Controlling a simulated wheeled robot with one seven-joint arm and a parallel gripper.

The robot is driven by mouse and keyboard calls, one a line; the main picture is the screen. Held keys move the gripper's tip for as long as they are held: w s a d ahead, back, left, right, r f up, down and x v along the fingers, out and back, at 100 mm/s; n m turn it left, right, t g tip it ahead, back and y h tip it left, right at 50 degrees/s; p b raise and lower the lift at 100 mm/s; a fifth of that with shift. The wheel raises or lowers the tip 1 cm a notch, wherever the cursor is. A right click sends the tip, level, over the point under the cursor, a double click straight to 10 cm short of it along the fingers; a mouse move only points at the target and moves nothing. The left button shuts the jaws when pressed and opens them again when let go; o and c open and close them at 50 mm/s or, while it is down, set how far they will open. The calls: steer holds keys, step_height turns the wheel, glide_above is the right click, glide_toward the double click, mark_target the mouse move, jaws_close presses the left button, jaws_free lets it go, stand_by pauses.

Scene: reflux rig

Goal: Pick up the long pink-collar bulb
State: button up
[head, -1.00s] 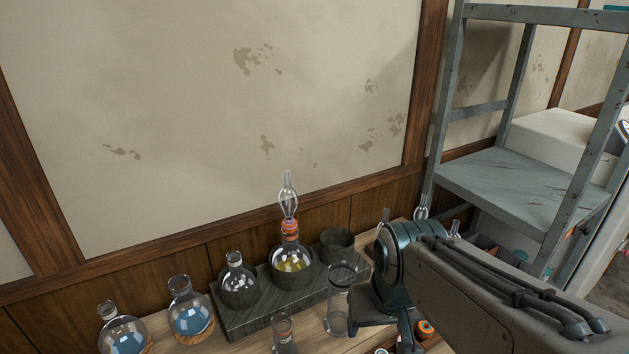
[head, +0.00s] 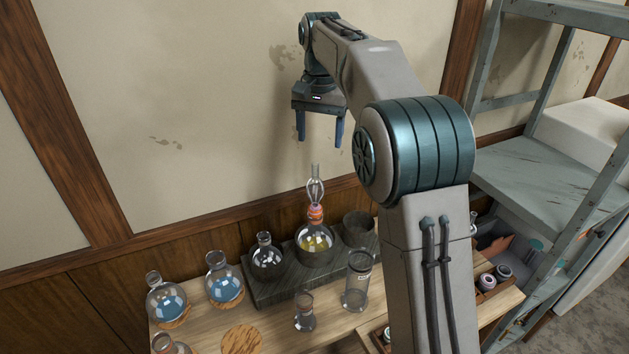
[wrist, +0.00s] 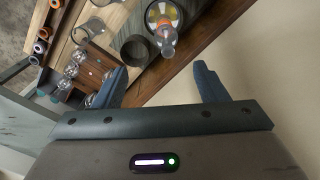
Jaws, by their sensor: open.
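A long clear glass bulb (head: 315,188) with a pinkish-orange collar stands upright in the neck of a round flask (head: 314,240) holding yellow liquid. In the wrist view the bulb (wrist: 166,40) appears ahead of the gap between the fingers, nearly end-on. My gripper (head: 319,138) is open and empty, pointing down above the bulb, apart from it. Its two blue fingers also frame the lower middle of the wrist view (wrist: 158,75). Several other clear glass bulbs (wrist: 73,68) show at the left of the wrist view; their collar colours are too small to tell.
The flask sits in a dark block (head: 262,291) beside an empty round flask (head: 267,259) and a dark cup (head: 358,229). A clear cylinder (head: 358,282) stands in front. Blue-liquid flasks (head: 224,280) are left. The wall is close behind; a metal shelf (head: 545,170) stands right.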

mark_target(316, 178)
steer(key=shift+w+a+r, duration=0.1)
steer(key=shift+w+a, duration=0.45)
steer(key=shift+w, duration=0.1)
steer(key=shift+f, duration=0.35)
step_height(316, 178, down, 8)
steer(key=shift+r, duration=0.25)
steer(key=shift+s+d+f+p, duration=0.1)
steer(key=shift+f+p, duration=0.95)
steer(key=shift+f, duration=1.7)
steer(key=c, duration=0.9)
